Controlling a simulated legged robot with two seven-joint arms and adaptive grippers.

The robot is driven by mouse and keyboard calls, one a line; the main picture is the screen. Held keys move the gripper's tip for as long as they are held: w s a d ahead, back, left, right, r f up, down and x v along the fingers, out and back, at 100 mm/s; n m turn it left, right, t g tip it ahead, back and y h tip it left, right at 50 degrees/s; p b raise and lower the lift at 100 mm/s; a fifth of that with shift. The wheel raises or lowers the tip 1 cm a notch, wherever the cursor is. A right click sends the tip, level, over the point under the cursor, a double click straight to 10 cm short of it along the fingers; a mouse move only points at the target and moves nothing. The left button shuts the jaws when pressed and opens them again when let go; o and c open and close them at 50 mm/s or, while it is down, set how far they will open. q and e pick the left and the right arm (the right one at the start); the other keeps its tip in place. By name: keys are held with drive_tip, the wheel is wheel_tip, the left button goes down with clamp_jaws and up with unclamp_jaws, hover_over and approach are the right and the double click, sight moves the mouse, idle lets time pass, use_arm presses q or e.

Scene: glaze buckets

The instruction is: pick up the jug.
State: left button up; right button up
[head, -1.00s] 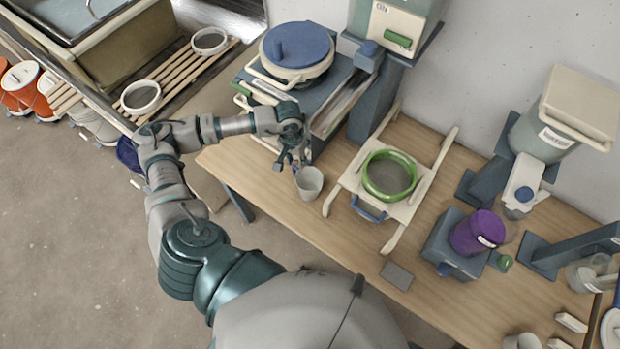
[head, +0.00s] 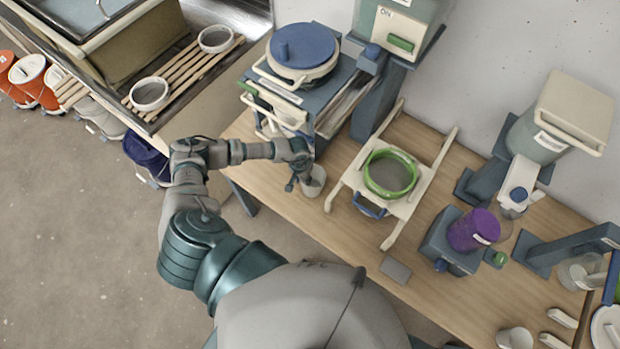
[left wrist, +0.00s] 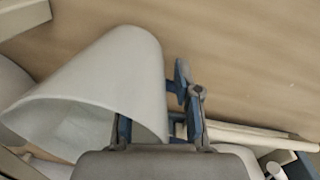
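The jug (head: 315,183) is a plain pale grey-white vessel on the wooden table, near its front left edge. In the left wrist view the jug (left wrist: 110,75) fills the left side, with its open mouth toward the lower left. My left gripper (head: 297,180) is at the jug's left side in the head view, covering part of it. In the left wrist view the left gripper (left wrist: 155,110) has its blue fingers spread, with the jug's wall reaching between them. Contact is not clear. My right gripper is not in view.
A cream stand with a green-rimmed sieve (head: 365,173) is just right of the jug. A machine with a blue-lidded pot (head: 302,50) stands behind. A purple container (head: 473,230) is farther right. The front table strip around a grey tile (head: 395,270) is mostly clear.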

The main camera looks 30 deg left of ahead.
use_arm(q)
drive_tip(key=shift+a, duration=0.15)
clamp_jaws()
drive_tip(key=shift+r, duration=0.1)
